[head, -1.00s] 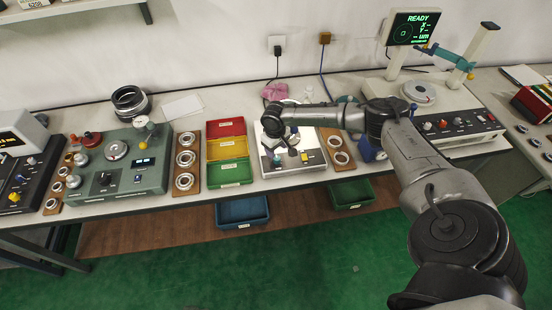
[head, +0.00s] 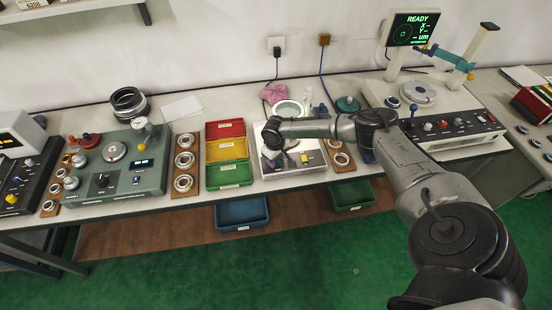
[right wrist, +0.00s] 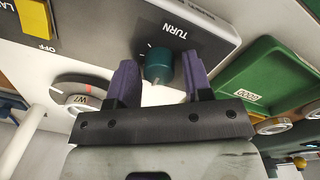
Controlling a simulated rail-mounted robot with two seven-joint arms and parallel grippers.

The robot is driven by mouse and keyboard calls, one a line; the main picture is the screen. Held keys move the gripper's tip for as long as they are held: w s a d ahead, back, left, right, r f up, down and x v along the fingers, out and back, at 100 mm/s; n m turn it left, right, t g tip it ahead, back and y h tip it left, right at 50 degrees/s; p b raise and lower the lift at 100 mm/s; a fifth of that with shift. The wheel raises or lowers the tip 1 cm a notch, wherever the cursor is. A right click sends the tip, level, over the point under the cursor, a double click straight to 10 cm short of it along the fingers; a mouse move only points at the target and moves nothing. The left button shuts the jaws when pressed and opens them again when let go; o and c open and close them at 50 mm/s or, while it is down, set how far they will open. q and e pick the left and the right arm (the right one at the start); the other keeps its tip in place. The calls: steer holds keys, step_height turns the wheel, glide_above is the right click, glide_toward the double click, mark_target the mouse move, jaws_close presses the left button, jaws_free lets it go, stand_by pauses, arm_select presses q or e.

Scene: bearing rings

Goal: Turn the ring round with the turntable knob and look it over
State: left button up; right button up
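The turntable knob (right wrist: 158,66) is a small teal knob beside the word TURN on a grey panel in the right wrist view. My right gripper (right wrist: 158,78) is open, with its purple fingers on either side of the knob; a gap shows on both sides. A round grey disc with a red mark and a part-hidden label (right wrist: 80,90) lies left of the knob; I cannot tell whether a ring sits on it. In the head view my right gripper (head: 281,158) is over the white inspection station (head: 308,158), and my arm hides part of it. My left gripper is not in view.
A yellow lamp switch (right wrist: 38,22) is on the same panel. A green tray (right wrist: 265,75) lies close on the right in the wrist view. A round magnifier (head: 288,109) stands behind my wrist. Boards with rings (head: 184,165) (head: 340,158) flank the trays and station.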

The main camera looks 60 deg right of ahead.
steer(key=c, duration=0.7)
steer(key=shift+r+m+p, duration=0.15)
steer(key=shift+m+p, duration=0.15)
steer(key=shift+p, duration=0.3)
steer(key=m+p, duration=0.2)
steer(key=p, duration=0.1)
steer(key=shift+m+p, duration=1.1)
steer(key=shift+p, duration=0.05)
steer(key=shift+m+p, duration=0.45)
steer(key=shift+m, duration=0.15)
steer(key=o, duration=1)
steer(key=shift+c, duration=0.2)
